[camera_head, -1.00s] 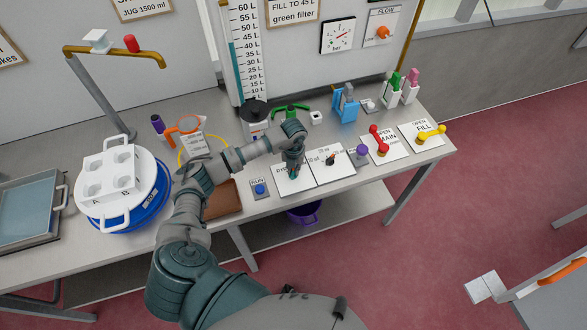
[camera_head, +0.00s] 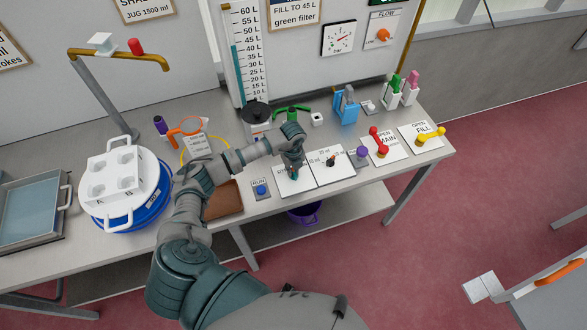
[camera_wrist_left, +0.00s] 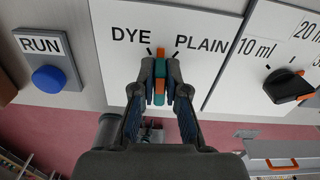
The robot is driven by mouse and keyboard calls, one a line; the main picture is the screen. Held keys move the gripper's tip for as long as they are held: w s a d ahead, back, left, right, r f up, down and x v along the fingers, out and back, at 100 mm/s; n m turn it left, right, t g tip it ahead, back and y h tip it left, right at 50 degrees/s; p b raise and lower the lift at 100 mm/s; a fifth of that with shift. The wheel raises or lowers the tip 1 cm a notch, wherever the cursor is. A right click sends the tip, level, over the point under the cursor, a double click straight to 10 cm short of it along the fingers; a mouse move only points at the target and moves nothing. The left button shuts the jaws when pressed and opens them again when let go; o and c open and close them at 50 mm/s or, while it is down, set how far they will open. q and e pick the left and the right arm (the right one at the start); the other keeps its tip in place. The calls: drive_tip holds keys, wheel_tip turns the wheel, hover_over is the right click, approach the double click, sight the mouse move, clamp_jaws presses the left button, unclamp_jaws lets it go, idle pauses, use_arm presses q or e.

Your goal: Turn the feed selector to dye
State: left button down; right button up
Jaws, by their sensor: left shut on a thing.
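The feed selector (camera_wrist_left: 160,68) shows in the left wrist view as a narrow teal and orange handle on a white panel (camera_wrist_left: 112,68) marked DYE on the left and PLAIN on the right. It points up between the two tick marks, not clearly at either word. My left gripper (camera_wrist_left: 160,75) is shut on the handle, one finger on each side. In the head view, my left gripper (camera_head: 294,172) reaches down onto the panel (camera_head: 290,188) and hides the selector. My right gripper is in neither current view.
Left of the panel is the blue RUN button (camera_head: 261,190). Right of it is the black dose knob (camera_head: 331,161), then a purple knob (camera_head: 362,153), a red valve handle (camera_head: 379,140) and a yellow one (camera_head: 431,134). A black-lidded container (camera_head: 256,115) stands behind.

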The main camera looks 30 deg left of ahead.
use_arm(q)
drive_tip(key=n+p, duration=0.1)
drive_tip(key=n, duration=0.4)
drive_tip(key=shift+s+a+p, duration=0.1)
drive_tip(key=shift+s+p, duration=0.05)
drive_tip(key=shift+p, duration=0.15)
idle(0.4)
drive_tip(key=c, duration=1.2)
unclamp_jaws()
wheel_tip(320, 180, up, 12)
drive_tip(key=shift+f, duration=0.1)
